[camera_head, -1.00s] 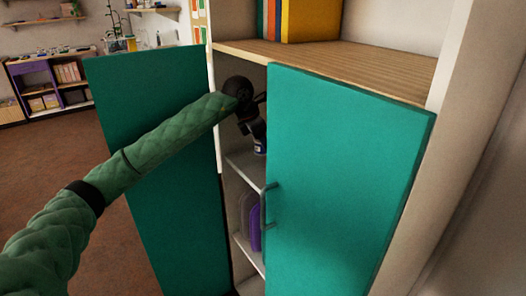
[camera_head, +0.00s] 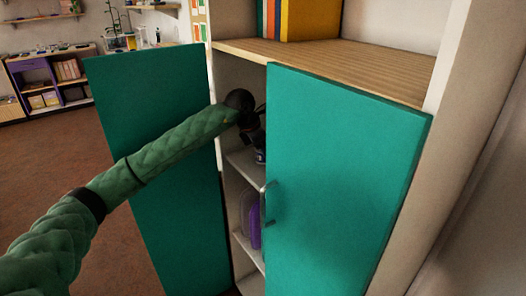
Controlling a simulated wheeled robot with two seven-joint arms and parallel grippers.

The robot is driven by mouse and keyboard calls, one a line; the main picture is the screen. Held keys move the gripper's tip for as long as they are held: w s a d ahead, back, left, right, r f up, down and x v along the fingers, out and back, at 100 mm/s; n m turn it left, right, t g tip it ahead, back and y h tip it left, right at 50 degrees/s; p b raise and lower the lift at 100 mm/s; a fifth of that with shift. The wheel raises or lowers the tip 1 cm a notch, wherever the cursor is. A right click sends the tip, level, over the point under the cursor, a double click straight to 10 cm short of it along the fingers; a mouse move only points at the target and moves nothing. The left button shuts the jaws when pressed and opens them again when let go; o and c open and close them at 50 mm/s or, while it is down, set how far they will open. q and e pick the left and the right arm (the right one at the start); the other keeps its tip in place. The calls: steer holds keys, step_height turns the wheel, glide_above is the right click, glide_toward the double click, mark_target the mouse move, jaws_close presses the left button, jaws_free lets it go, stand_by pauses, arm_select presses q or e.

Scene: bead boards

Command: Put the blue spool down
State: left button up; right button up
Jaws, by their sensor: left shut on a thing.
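My left gripper (camera_head: 258,139) reaches in between the two teal doors of the cabinet, above its upper inner shelf (camera_head: 244,166). It is shut on the blue spool (camera_head: 260,156), of which only a small blue and white bit shows under the dark fingers. The spool is close to the shelf; I cannot tell if it touches. The right door hides part of the gripper and of the shelf. My right gripper is not in view.
The left door (camera_head: 165,180) stands wide open. The right door (camera_head: 345,170), with a metal handle (camera_head: 264,203), is partly open and covers much of the inside. A purple thing (camera_head: 254,221) stands on the lower shelf. Books (camera_head: 310,20) stand on the wooden top (camera_head: 330,63).

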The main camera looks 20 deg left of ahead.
arm_select(q)
steer(key=o, duration=1)
steer(key=shift+r, duration=0.2)
steer(key=v, duration=0.2)
steer(key=shift+s+a+r, duration=0.1)
steer(key=shift+a+r, duration=0.1)
steer(key=b+v, duration=0.1)
steer(key=v, duration=0.3)
steer(key=shift+s+a+r, duration=0.1)
steer(key=shift+r, duration=0.25)
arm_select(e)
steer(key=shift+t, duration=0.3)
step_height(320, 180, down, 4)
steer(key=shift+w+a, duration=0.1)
